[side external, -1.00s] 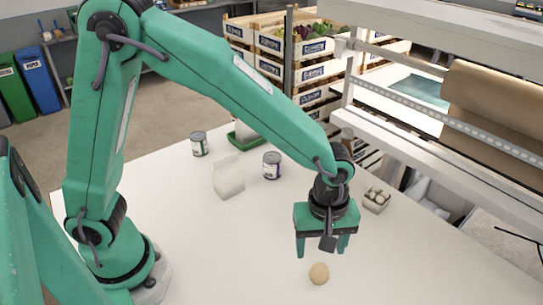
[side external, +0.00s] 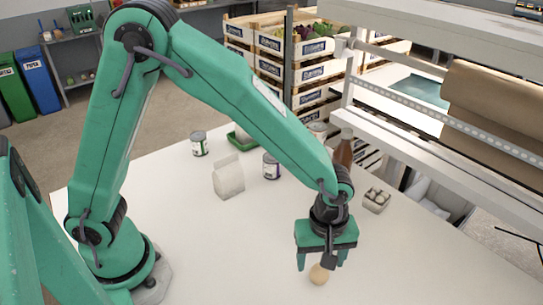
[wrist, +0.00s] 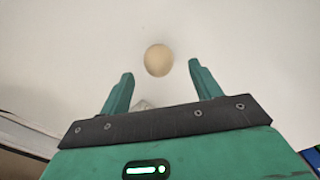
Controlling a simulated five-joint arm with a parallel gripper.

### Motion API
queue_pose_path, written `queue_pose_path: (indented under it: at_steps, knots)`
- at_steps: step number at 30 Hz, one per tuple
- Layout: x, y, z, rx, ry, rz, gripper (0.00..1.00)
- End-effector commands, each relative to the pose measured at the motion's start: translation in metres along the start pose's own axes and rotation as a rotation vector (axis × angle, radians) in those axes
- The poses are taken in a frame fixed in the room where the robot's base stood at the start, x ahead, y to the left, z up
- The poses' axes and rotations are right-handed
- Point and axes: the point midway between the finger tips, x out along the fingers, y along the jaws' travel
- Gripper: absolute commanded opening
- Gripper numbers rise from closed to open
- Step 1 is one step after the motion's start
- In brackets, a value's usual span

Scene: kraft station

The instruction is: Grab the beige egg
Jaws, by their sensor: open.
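The beige egg (side external: 319,274) lies on the white table (side external: 190,235) near the front, right of centre in the side view. My gripper (side external: 320,264) is just above and behind it, pointing down, and is open and empty. In the wrist view the egg (wrist: 158,60) shows just beyond the fingertips, about midway between the two green fingers of my gripper (wrist: 160,72). I see a gap between the egg and each finger there.
A shelf frame with a paper roll (side external: 495,105) bounds the right. The table around the egg is clear.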

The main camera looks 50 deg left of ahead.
Motion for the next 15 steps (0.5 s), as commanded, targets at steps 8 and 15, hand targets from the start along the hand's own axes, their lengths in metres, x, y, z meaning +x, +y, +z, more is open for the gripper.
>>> queue_pose_path:
  at_steps: [8,15]
  knots:
    - [0.030,0.001,0.003,0.000,0.000,-0.005,0.63]
    - [0.045,0.002,0.002,0.000,0.000,-0.001,0.63]
